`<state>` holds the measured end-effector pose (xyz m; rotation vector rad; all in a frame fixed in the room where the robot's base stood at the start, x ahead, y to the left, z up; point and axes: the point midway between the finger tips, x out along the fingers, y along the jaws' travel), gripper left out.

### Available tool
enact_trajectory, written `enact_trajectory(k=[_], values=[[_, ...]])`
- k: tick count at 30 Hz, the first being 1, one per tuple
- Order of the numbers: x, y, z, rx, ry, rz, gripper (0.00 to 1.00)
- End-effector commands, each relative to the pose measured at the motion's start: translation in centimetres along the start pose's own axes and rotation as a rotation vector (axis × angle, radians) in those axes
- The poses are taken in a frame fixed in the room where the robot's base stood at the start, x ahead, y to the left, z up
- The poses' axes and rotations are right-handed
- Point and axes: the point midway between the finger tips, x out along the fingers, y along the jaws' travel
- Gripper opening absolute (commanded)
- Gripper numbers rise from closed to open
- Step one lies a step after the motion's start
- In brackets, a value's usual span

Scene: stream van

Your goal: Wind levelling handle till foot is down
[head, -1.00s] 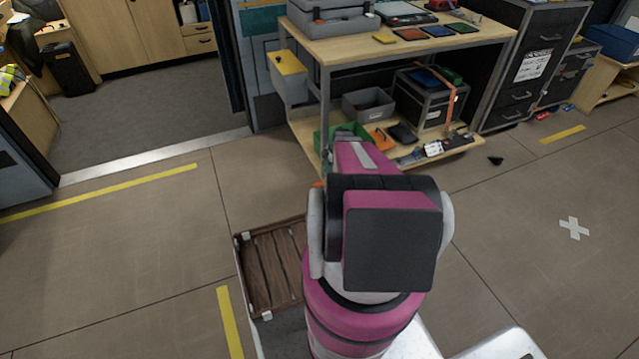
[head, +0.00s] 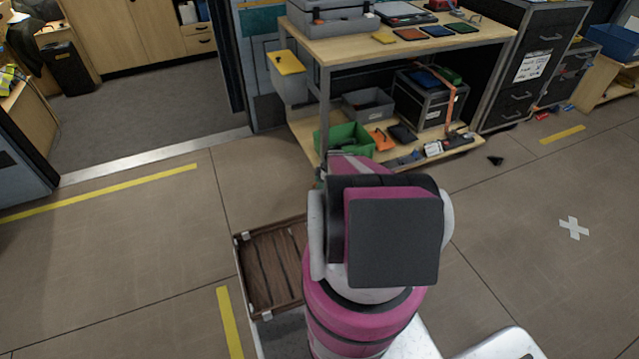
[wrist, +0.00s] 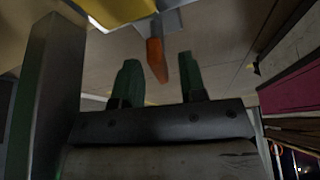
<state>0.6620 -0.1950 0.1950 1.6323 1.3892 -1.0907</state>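In the wrist view an orange grip (wrist: 156,60) hangs from a pale grey part (wrist: 170,22); it looks like the levelling handle. My gripper (wrist: 159,72) has two dark green fingers standing apart, one on each side of the grip's lower end in the picture. I cannot tell whether the grip lies at finger depth, and no contact shows. In the head view my arm hides most of the gripper and handle, close to the front left leg of the workbench (head: 325,115). The levelling foot cannot be made out.
A metal post (wrist: 45,90) stands close at the left in the wrist view. The bench's lower shelf holds a green bin (head: 345,138), a grey bin (head: 368,104) and a dark case (head: 425,100). A slatted brown crate (head: 270,265) is beside my base. Floor to the left is clear.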

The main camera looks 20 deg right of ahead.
Motion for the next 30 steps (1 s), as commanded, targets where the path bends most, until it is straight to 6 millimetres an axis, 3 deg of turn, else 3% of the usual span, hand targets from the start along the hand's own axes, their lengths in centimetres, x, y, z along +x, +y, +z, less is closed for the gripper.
enact_trajectory(k=[7, 8, 11, 12, 23, 30], values=[[0.08, 0.00, -0.02, 0.000, 0.000, 0.000, 0.38], [0.08, 0.00, -0.02, 0.000, 0.000, 0.000, 0.35], [0.07, 0.01, -0.03, 0.000, 0.000, 0.000, 0.03], [0.07, 0.00, -0.02, 0.000, 0.000, 0.000, 0.00], [0.03, -0.07, -0.05, 0.029, 0.000, 0.012, 0.00], [-0.01, -0.17, -0.07, 0.148, -0.001, 0.062, 0.00]])
